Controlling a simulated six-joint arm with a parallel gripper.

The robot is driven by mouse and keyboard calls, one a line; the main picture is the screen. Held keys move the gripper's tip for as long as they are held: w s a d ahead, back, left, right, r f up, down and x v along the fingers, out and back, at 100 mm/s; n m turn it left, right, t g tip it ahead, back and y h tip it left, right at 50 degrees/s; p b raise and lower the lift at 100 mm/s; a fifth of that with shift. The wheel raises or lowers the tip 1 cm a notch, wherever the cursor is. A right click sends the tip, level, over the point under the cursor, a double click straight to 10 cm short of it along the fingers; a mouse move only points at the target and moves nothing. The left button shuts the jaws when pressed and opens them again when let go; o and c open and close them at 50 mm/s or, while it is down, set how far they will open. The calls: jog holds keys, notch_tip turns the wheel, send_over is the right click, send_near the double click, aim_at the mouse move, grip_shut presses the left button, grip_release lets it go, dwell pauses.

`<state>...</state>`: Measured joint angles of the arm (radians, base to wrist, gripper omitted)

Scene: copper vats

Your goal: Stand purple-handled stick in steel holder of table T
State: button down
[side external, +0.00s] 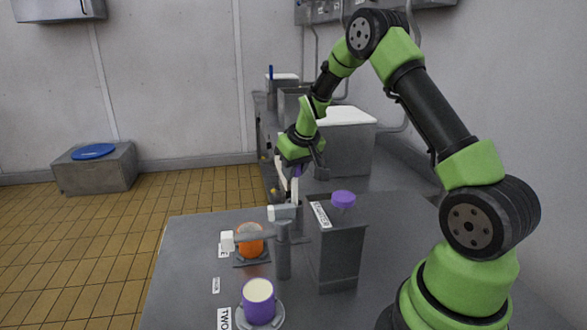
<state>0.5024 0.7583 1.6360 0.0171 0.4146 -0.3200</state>
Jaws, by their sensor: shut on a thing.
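My gripper (295,168) is in the middle of the view, pointing down over the far part of the grey table (190,270). It is shut on the purple-handled stick (297,171); a small bit of purple shows at the jaws. A pale narrow length hangs below, but I cannot tell how much of it is stick. I cannot clearly make out the steel holder or which table is T.
A grey post with white-ended arms (283,250) stands near the gripper. A purple cup (259,302) and an orange cup (250,240) stand on the left.

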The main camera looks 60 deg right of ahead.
jog(key=shift+f, duration=0.1)
jog(key=c, duration=1)
grip_release()
jog(key=v, duration=1.2)
jog(key=s+a+r+t+y, duration=0.1)
jog(key=s+a+r, duration=0.25)
jog(key=a, duration=0.25)
jog(key=s+a+r+t, duration=0.1)
jog(key=s+a+r, duration=0.25)
jog(key=a, duration=0.25)
jog(key=s+a+y, duration=0.1)
jog(key=s+a, duration=0.1)
jog(key=s, duration=0.1)
jog(key=s+a+y, duration=0.1)
jog(key=s+a, duration=0.2)
jog(key=s, duration=0.1)
jog(key=s+a+t, duration=0.1)
jog(key=s+a, duration=0.2)
jog(key=s, duration=0.1)
jog(key=shift+a+f+n+y, duration=0.15)
jog(key=shift+n+y, duration=0.15)
jog(key=shift+y, duration=0.1)
